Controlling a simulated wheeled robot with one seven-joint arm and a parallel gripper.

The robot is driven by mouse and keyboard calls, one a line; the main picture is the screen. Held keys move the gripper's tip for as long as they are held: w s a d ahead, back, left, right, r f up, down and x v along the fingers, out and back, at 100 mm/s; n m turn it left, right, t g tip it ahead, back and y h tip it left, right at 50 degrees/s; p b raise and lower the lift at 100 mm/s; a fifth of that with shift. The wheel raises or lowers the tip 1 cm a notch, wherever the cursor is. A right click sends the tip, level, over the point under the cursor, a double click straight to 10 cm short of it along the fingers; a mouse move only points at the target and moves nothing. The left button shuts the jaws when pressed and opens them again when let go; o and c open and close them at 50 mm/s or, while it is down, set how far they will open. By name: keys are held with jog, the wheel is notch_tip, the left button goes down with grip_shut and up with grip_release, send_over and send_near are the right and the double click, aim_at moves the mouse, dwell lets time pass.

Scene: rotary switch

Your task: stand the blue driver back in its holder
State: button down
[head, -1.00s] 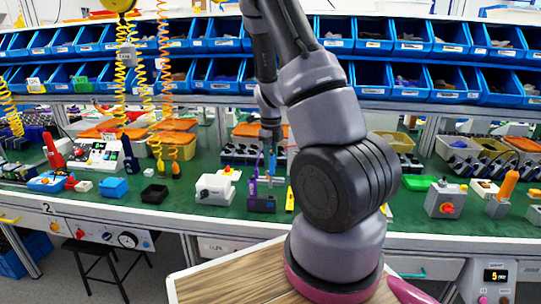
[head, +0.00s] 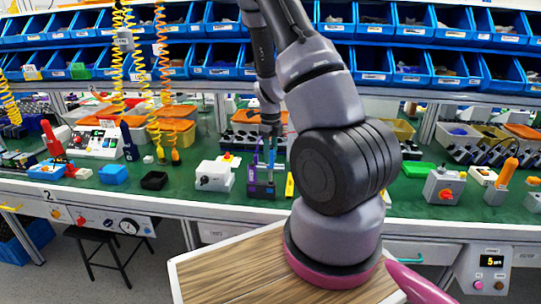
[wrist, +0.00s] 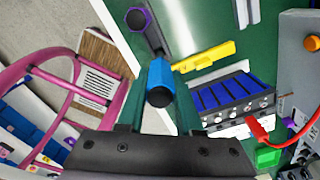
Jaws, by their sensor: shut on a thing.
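The blue driver (head: 272,157) is upright under my gripper (head: 270,132), which is shut on it. The dark holder (head: 261,189) stands on the green bench directly below. I cannot tell whether the driver's tip is inside the holder or just above it. A purple driver (head: 254,171) stands in the holder on the left, and its end (wrist: 139,19) shows in the wrist view.
A grey switch box (head: 213,176) stands left of the holder. A yellow piece (head: 290,185) lies close on its right, also seen in the wrist view. Blue bins (head: 220,65) line the back. A power supply (wrist: 232,95) with blue stripes lies beside the yellow piece.

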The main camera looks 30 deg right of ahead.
aim_at(270, 181)
jog(key=shift+f, duration=0.4)
jog(key=shift+f, duration=3)
jog(key=shift+f, duration=0.1)
jog(key=c, duration=0.5)
grip_release()
notch_tip(270, 181, up, 11)
jog(key=shift+f, duration=0.1)
